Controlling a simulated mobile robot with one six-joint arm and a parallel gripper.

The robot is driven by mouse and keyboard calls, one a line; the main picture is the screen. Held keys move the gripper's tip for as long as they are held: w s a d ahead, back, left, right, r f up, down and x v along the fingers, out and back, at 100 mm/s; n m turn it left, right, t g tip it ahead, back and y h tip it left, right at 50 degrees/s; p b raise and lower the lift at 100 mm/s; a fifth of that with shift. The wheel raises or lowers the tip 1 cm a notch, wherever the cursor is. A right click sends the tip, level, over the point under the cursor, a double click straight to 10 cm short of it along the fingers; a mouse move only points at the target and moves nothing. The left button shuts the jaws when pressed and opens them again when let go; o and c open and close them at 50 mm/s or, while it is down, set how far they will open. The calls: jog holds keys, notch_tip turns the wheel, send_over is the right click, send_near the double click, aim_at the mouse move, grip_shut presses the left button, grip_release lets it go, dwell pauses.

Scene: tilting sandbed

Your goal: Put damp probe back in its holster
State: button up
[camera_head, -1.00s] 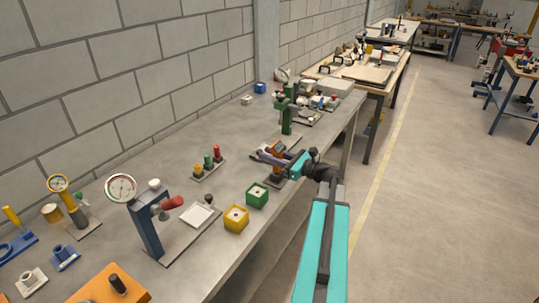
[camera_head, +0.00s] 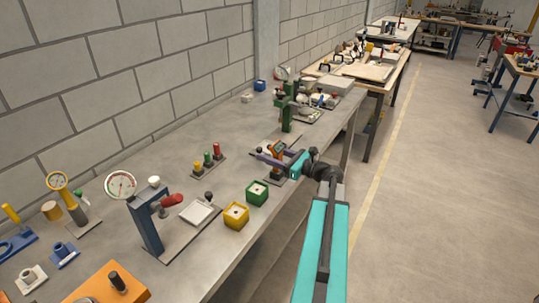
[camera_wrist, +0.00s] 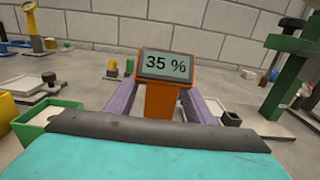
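In the wrist view my gripper (camera_wrist: 160,98) has one finger on each side of the probe's body, with a narrow gap visible on the left. A dark grey base (camera_head: 277,180) is directly below the probe; I cannot tell whether it is the holster or whether the probe rests in it. The probe's lower end is hidden in the wrist view.
A green stand (camera_head: 287,115) is beyond the probe. Green (camera_head: 257,193) and yellow (camera_head: 236,215) boxes stand nearer. The tabletop towards the wall is mostly clear.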

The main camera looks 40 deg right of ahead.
jog(key=shift+s, duration=0.1)
jog(key=b+v, duration=0.3)
jog(key=v, duration=1)
jog(key=shift+s, duration=0.3)
jog(key=shift+f, duration=0.15)
dwell(0.7)
